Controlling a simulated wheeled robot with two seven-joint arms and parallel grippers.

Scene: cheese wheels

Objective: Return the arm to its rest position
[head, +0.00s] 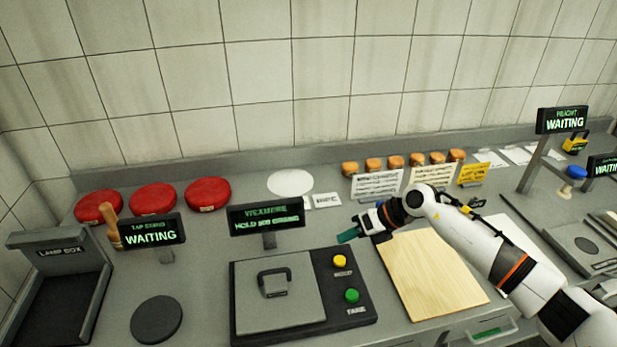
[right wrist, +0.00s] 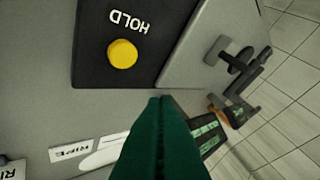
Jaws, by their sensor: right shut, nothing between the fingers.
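My right arm comes in from the right in the head view. Its gripper (head: 350,236) is above the counter, between the scale's display and the wooden board. The fingers are green and pressed together, with nothing between them. In the right wrist view the shut fingers (right wrist: 160,105) point toward the yellow HOLD button (right wrist: 122,53) and the scale plate, apart from both. My left gripper is not in view.
The scale (head: 280,300) has a handled plate, yellow and green buttons and a display (head: 266,218). Three red cheese wheels (head: 153,198) lie at the back left. Several small orange-brown pieces (head: 395,162) line the back.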

